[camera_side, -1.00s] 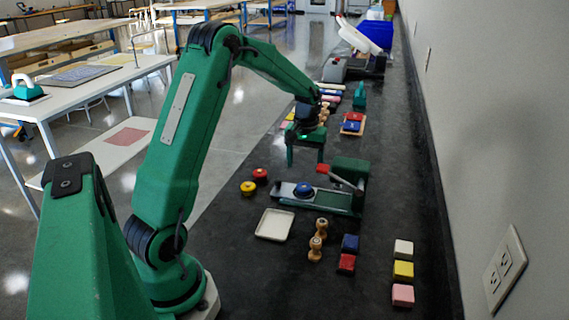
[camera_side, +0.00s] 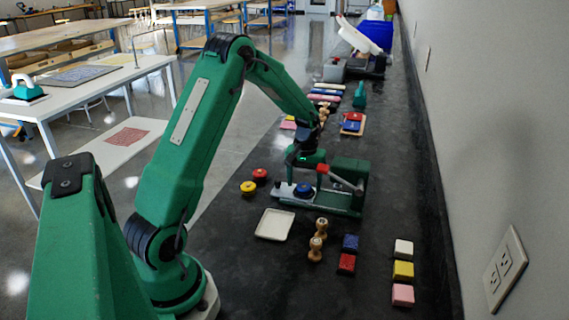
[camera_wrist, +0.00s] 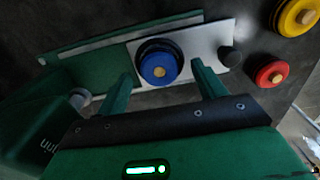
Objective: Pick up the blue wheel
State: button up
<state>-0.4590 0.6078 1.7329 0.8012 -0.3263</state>
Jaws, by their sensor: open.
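The blue wheel (camera_side: 304,190) sits on the pale plate (camera_side: 284,188) of a green machine (camera_side: 338,198). In the wrist view the wheel (camera_wrist: 159,66) is a round blue disc with a dark rim and a tan centre, on the white plate (camera_wrist: 205,48). My gripper (camera_side: 306,180) is low over the plate, close to the wheel. In the wrist view its two green fingers (camera_wrist: 158,84) are spread apart, with the wheel between and just beyond their tips. The gripper holds nothing. Whether a finger touches the wheel cannot be told.
The machine's green block and red-tipped lever (camera_side: 323,169) stand just right of my gripper. A red wheel (camera_side: 260,175) and a yellow wheel (camera_side: 248,187) lie to the left. A cream tray (camera_side: 275,224) and wooden pegs (camera_side: 318,240) are nearer the camera.

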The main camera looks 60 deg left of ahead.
aim_at(304, 186)
jog(key=shift+f, duration=0.3)
jog(key=c, duration=1.1)
jog(key=shift+o, duration=0.2)
jog(key=shift+r, duration=0.1)
notch_tip(304, 186, up, 10)
dwell(0.5)
